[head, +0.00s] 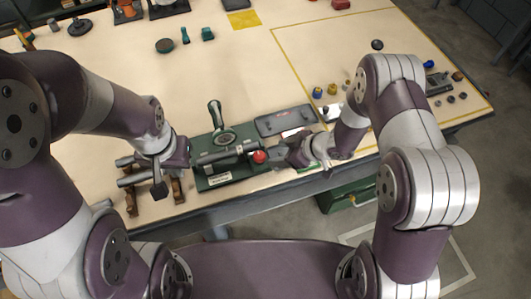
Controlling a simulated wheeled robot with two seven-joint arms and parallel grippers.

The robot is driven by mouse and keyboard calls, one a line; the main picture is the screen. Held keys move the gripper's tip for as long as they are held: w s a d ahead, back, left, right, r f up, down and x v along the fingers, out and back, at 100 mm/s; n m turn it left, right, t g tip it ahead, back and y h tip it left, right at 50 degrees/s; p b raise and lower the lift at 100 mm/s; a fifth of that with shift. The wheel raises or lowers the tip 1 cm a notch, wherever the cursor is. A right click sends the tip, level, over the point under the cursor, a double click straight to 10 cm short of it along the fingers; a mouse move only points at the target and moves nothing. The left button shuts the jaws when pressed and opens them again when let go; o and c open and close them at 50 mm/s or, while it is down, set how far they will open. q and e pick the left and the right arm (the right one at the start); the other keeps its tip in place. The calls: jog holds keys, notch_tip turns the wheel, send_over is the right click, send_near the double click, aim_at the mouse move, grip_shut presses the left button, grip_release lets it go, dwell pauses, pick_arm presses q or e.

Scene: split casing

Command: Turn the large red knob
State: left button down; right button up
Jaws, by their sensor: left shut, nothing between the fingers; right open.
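The large red knob (259,156) sits at the right end of a grey cylinder (228,154) on a green base plate (221,182) near the table's front edge. My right gripper (284,154) is open just to the right of the knob; whether its fingers touch the knob is too small to tell. My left gripper (188,154) is shut and empty at the left end of the green base, beside the cylinder.
A grey case (285,121) lies behind my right gripper. Brown supports with metal rods (130,198) stand at the left front. Several small coloured parts (332,88) lie to the right. The table's middle back (250,65) is mostly clear.

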aim_at(260, 155)
jog(key=x, duration=0.8)
jog(key=shift+w+a+f+p, duration=0.15)
jog(key=shift+a+p, duration=0.1)
jog(key=shift+p, duration=0.1)
jog(key=c, duration=1)
jog(key=shift+c, duration=0.2)
jog(key=m+t, duration=0.1)
jog(key=m+t+h+b, duration=0.1)
jog(key=m, duration=0.1)
jog(key=m+t+h+b, duration=0.1)
jog(key=m, duration=0.1)
jog(key=shift+s+a+f, duration=0.1)
jog(key=shift+s+a, duration=0.1)
jog(key=shift+s, duration=0.05)
jog(key=shift+m+t+h+b, duration=0.45)
jog(key=shift+m+t+h, duration=0.15)
jog(key=shift+m+h, duration=0.6)
jog(key=shift+m, duration=0.3)
